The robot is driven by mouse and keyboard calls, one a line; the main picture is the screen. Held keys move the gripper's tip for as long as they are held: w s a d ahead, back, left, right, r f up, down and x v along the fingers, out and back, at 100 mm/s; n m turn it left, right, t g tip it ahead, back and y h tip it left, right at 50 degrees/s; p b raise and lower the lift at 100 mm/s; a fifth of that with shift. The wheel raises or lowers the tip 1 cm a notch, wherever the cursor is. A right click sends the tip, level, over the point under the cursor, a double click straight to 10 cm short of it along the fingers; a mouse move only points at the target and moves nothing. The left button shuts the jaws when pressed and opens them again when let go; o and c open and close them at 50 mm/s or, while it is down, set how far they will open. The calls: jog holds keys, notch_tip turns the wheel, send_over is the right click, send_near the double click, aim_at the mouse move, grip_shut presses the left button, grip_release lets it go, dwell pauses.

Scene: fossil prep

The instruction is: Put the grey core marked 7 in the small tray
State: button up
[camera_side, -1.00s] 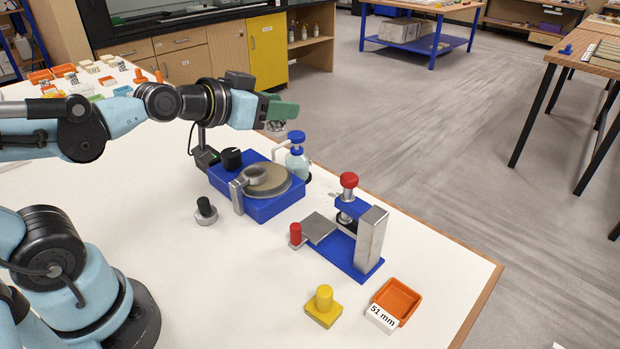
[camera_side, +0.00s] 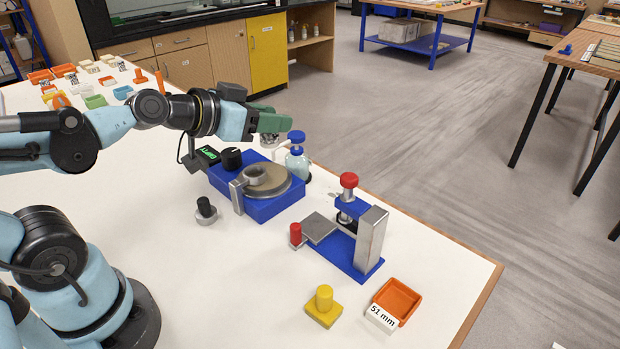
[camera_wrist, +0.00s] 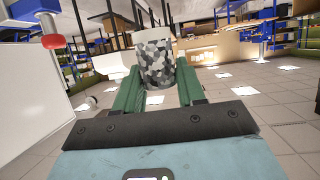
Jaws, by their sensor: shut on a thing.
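A grey speckled core with a pale top band (camera_wrist: 157,68) is held between the green fingers of my gripper (camera_wrist: 158,75) in the wrist view. No number shows on the side facing the camera. In the side view my gripper (camera_side: 274,122) is level, above and behind the blue grinding machine, and the core (camera_side: 270,142) shows partly below the fingers. A small orange tray (camera_side: 397,299) with a white "51 mm" label (camera_side: 381,318) lies empty at the front right of the table, well apart from my gripper.
A yellow block (camera_side: 323,307) sits left of the tray. Several coloured trays (camera_side: 95,101) lie at the back left.

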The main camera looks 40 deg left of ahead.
notch_tip(320, 180, up, 5)
jog(key=w+m+h, duration=0.2)
jog(key=w, duration=0.1)
jog(key=s+d+f+m+g+h, duration=0.2)
jog(key=s+f+m+g+h, duration=0.1)
jog(key=s+f+m+h, duration=0.2)
jog(key=shift+d+f+m+g+h, duration=0.45)
jog(key=shift+f+h, duration=0.35)
jog(key=shift+f, duration=0.35)
jog(key=w+a+f, duration=0.1)
jog(key=a+f, duration=0.1)
jog(key=a, duration=0.1)
jog(key=w+a+f, duration=0.1)
jog(key=a+f, duration=0.1)
jog(key=a, duration=0.2)
jog(key=w+a+f, duration=0.1)
jog(key=a+f, duration=0.2)
jog(key=a, duration=0.1)
jog(key=shift+w, duration=0.25)
jog(key=shift+a+f, duration=0.1)
jog(key=shift+f, duration=1.7)
jog(key=shift+f, duration=0.15)
jog(key=o, duration=1.1)
